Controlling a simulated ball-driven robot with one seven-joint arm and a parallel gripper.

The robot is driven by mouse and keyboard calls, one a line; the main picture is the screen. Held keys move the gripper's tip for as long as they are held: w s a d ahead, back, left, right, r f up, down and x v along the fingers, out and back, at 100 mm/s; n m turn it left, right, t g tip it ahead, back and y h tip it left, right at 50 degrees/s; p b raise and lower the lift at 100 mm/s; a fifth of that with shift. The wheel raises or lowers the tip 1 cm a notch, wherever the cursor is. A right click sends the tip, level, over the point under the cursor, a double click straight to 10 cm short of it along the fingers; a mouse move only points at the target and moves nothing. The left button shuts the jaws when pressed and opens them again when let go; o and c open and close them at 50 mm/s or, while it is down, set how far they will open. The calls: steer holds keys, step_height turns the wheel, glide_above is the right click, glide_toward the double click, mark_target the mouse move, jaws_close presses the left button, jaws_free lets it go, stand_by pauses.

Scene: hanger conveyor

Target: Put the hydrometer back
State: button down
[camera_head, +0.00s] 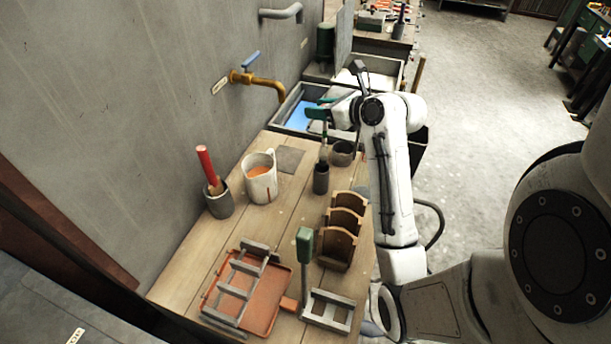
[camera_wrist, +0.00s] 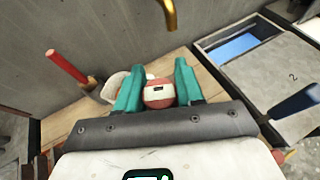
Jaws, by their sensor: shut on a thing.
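My gripper (camera_head: 318,113) has teal fingers and is above the far part of the wooden bench. In the wrist view its fingers (camera_wrist: 159,85) are shut on a reddish rounded thing with a pale band (camera_wrist: 158,93), which I take to be the hydrometer. In the head view a thin stem (camera_head: 323,149) shows below the fingers, directly over a dark cylindrical holder (camera_head: 320,180) on the bench. Its lower end meets the holder's mouth in this view; I cannot tell how deep it sits. The fingers hide the upper part.
A dark round pot (camera_head: 343,153) stands close right of the holder. A white mug (camera_head: 260,182) and a pot with a red-handled tool (camera_head: 207,166) stand left. A wooden rack (camera_head: 341,230) is nearer. A brass tap (camera_head: 262,84) and sink (camera_head: 297,116) lie beyond.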

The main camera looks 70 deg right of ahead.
step_height(320, 180, down, 10)
steer(key=shift+w+p, duration=0.15)
steer(key=shift+p, duration=0.15)
steer(key=shift+f, duration=0.15)
steer(key=c, duration=0.7)
jaws_free()
steer(key=b+v, duration=0.1)
steer(key=v, duration=1.1)
